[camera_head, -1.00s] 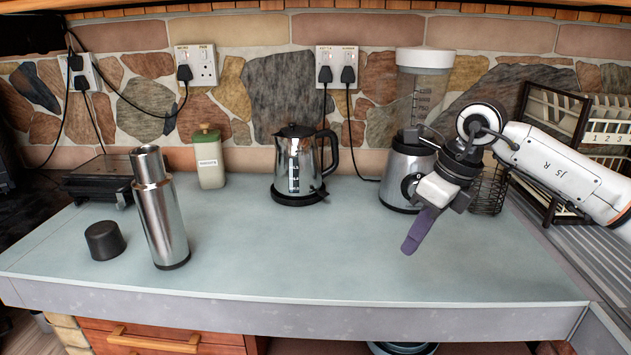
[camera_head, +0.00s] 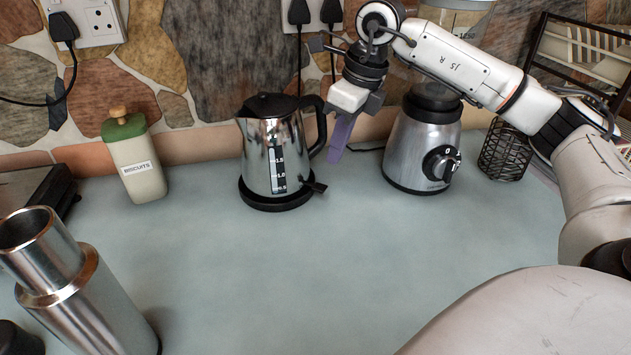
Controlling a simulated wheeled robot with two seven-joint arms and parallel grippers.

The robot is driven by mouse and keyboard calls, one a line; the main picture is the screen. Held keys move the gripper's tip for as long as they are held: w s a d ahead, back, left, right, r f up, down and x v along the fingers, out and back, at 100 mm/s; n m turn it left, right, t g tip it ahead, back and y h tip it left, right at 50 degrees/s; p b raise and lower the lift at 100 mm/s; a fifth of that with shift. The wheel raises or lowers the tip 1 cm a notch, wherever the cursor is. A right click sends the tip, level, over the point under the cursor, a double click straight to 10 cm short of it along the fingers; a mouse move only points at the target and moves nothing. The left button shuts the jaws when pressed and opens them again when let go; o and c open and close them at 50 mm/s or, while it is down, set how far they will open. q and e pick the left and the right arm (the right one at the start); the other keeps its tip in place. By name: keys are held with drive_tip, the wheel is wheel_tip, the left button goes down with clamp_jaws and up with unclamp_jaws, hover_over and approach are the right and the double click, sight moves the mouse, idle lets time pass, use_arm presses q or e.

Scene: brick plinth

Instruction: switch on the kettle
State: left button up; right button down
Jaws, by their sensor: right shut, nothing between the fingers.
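The kettle (camera_head: 262,155) is shiny steel with a black lid, a black handle on its right side and a water gauge on its front. It stands upright on a black base (camera_head: 270,202), and a small black lever (camera_head: 315,187) sticks out low on its right. My right gripper (camera_head: 340,140) is shut and empty, its purple fingers pointing down just right of the kettle's handle, above the lever's height. I cannot tell whether it touches the handle. My left gripper is not in view.
A blender base (camera_head: 424,142) with a dial stands right of my gripper, with a black wire basket (camera_head: 503,150) beyond. A cream biscuit jar (camera_head: 136,165) stands left of the kettle. A steel flask (camera_head: 72,285) is at the near left. The counter's middle is clear.

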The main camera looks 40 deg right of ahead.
sight(323, 188)
drive_tip(key=b+x, duration=0.5)
drive_tip(key=x, duration=0.1)
drive_tip(key=shift+w+f, duration=0.15)
drive_tip(key=shift+f, duration=0.15)
drive_tip(key=shift+w+f, duration=0.1)
drive_tip(key=shift+f, duration=0.1)
drive_tip(key=shift+f, duration=0.1)
